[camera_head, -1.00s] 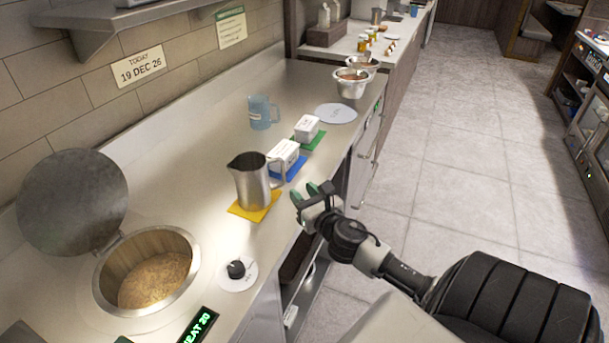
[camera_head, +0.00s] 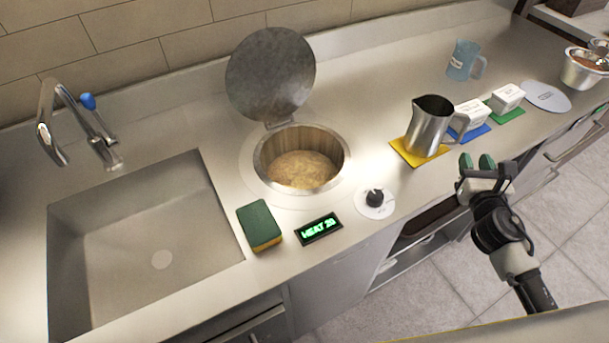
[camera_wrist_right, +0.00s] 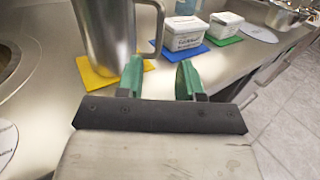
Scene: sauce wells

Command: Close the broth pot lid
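The broth pot (camera_head: 300,172) is a round well sunk in the steel counter, with brown broth inside. Its round grey metal lid (camera_head: 271,72) stands open, raised on a hinge at the back rim. My right gripper (camera_head: 477,162) is off the counter's front edge, to the right of the pot and near the metal pitcher. Its green fingertips are apart with nothing between them, as the right wrist view (camera_wrist_right: 160,80) also shows. My left gripper is not in view.
A metal pitcher (camera_head: 428,128) stands on a yellow mat (camera_head: 403,154), right of the pot. A dial (camera_head: 375,198), a lit heat display (camera_head: 318,228) and a sponge (camera_head: 259,226) lie in front. A sink (camera_head: 140,250) with a faucet (camera_head: 75,120) is at left.

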